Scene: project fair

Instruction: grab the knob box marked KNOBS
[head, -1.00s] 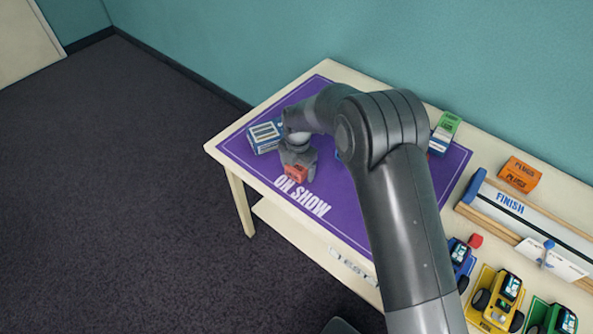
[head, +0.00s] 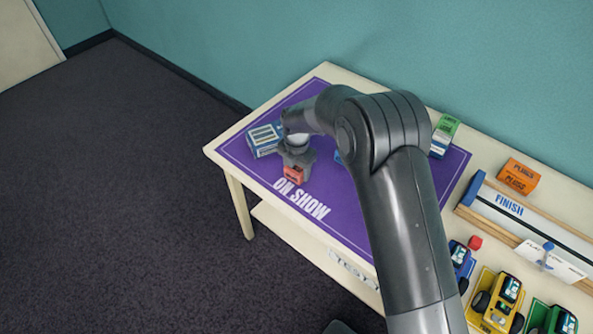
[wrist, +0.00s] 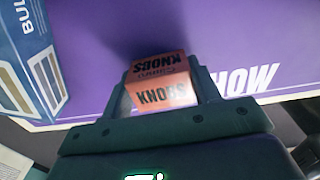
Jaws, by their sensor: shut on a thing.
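The knob box (wrist: 163,96) is a small orange-red box with KNOBS printed in dark letters on two faces in the wrist view. It also shows as a small red patch in the head view (head: 293,175). My gripper (wrist: 163,88) is shut on the box, one finger along each side. In the head view my gripper (head: 295,165) is over the left part of the purple ON SHOW mat (head: 330,218). I cannot tell whether the box touches the mat.
A blue and white box (head: 265,139) stands close to the left of my gripper. A green and white box (head: 445,135) is behind my arm. An orange PLUGS box (head: 518,176), a FINISH track (head: 530,215) and several toy vehicles are at the right. Open mat lies around ON SHOW.

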